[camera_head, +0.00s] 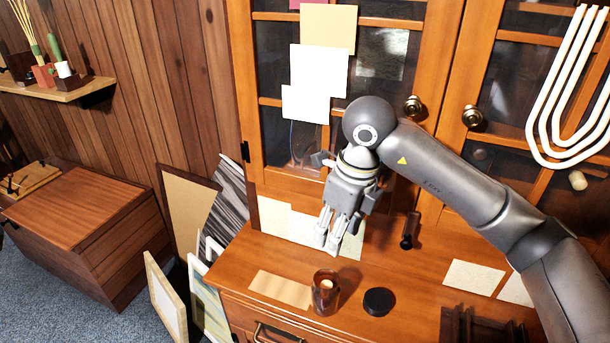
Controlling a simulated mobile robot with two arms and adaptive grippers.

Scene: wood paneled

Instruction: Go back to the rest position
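My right arm reaches in from the right edge in the head view. My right gripper (333,238) hangs above the back part of the wooden cabinet top (425,285), fingers pointing down. I see nothing held in it. My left gripper is not in view.
Glazed cabinet doors (446,75) with brass knobs stand close behind my arm. A dark cylinder (410,230) is right of the gripper. A dark rack (480,325) sits at the front right. Frames (165,295) lean at left, near a wooden chest (85,225).

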